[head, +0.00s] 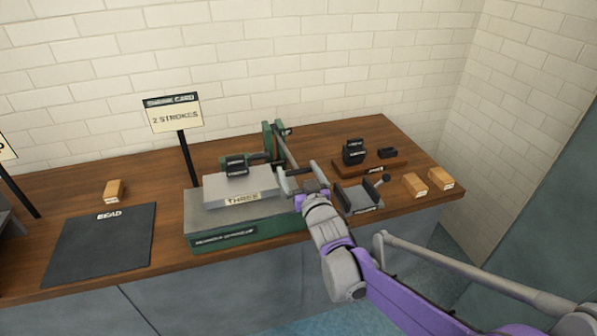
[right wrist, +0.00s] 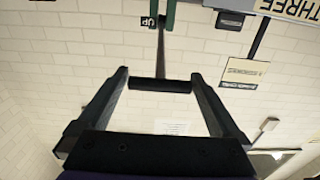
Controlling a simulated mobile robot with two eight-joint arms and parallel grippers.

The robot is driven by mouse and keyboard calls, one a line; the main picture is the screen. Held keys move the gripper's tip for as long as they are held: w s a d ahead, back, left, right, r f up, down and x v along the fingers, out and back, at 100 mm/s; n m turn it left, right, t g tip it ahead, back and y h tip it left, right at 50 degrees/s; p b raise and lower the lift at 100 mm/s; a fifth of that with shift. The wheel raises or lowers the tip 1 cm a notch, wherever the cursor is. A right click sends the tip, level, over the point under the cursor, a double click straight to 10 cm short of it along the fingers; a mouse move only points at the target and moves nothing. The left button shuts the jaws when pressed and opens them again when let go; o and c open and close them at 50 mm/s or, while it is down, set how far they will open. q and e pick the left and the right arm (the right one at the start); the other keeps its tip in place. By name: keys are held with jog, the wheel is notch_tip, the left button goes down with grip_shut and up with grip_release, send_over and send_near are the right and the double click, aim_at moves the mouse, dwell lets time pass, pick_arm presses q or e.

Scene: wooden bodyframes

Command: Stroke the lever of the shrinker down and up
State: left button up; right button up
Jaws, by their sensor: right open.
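The shrinker (head: 222,228) has a green base and a grey top on the wooden bench, in the middle of the head view. Its lever (head: 286,152) runs from a green upright towards my right gripper (head: 299,176). In the right wrist view the black lever handle (right wrist: 160,86) appears between the spread fingertips of that gripper (right wrist: 159,74). The gripper is open. I cannot tell whether either finger touches the handle. An "UP" label (right wrist: 149,22) shows beside the lever. My left gripper is not in view.
A card (head: 174,116) reading "2 STROKES" stands behind the shrinker. A grey block (head: 240,187) marked "THREE" sits on its top. A dark "BEAD" mat (head: 100,245) lies left. Right are a small grey stand (head: 358,198), a wooden tray (head: 350,168) and wooden blocks (head: 415,185).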

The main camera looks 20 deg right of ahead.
grip_shut()
jog(key=w+r+p, duration=0.1)
jog(key=r+p, duration=0.1)
jog(key=r, duration=0.1)
jog(key=w+r+p, duration=0.1)
jog(key=r+p, duration=0.1)
jog(key=r, duration=0.1)
jog(key=w+r+p, duration=0.1)
jog(key=r+p, duration=0.1)
jog(key=r, duration=0.2)
jog(key=shift+r, duration=0.1)
pick_arm(q)
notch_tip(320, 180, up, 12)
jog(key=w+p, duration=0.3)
jog(key=p, duration=0.1)
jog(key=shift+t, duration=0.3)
pick_arm(e)
jog(key=w+r, duration=0.7)
jog(key=r, duration=0.1)
jog(key=shift+a+r, duration=0.2)
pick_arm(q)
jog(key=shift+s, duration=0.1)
pick_arm(e)
jog(key=shift+c, duration=0.2)
grip_release()
jog(key=shift+o, duration=0.2)
jog(key=shift+f, duration=0.1)
